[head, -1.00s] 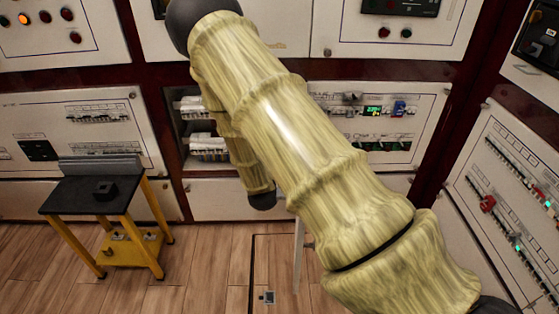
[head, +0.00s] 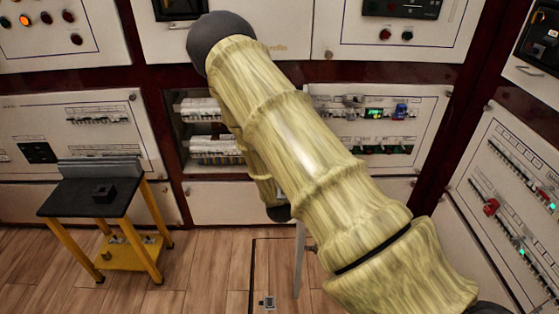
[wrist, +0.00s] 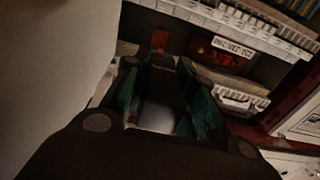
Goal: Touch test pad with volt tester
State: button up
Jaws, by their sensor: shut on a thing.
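In the wrist view my gripper (wrist: 162,88) is shut on a dark, blocky thing, the volt tester (wrist: 166,78), held between green-lined fingers. Its far end points toward the inside of a cabinet opening. A small reddish-orange patch (wrist: 159,40) shows just beyond that end; I cannot tell whether it is the test pad, or whether the tester touches it. In the head view my arm hides the gripper and tester.
A red-lit display (wrist: 232,57) and a breaker row (wrist: 240,99) lie right of the tester in the wrist view. A pale surface (wrist: 55,55) stands close at left. In the head view, a black-topped yellow stand (head: 88,195) is at left.

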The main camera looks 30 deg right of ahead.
jog(key=shift+b+x, duration=0.6)
jog(key=shift+x, duration=4.65)
jog(key=shift+w+d, duration=0.3)
jog(key=shift+w, duration=0.2)
jog(key=shift+w+r, duration=0.15)
jog(key=shift+p+v, duration=1.3)
jog(key=shift+v, duration=5.8)
jog(key=a+f+n+t+y, duration=0.1)
jog(key=a+f+n+y, duration=0.15)
jog(key=a, duration=0.65)
jog(key=a+f+n+t+y, duration=0.15)
jog(key=a+y, duration=0.25)
jog(key=a, duration=0.5)
jog(key=a+f+n+y, duration=0.1)
jog(key=a+n+y, duration=0.15)
jog(key=a, duration=0.65)
jog(key=s+r+p, duration=0.3)
jog(key=r+p, duration=0.6)
jog(key=r, duration=0.1)
jog(key=s+r+p, duration=0.3)
jog(key=r+p, duration=0.6)
jog(key=r, duration=0.2)
jog(key=shift+d+r+y, duration=0.3)
jog(key=shift+d+r, duration=0.05)
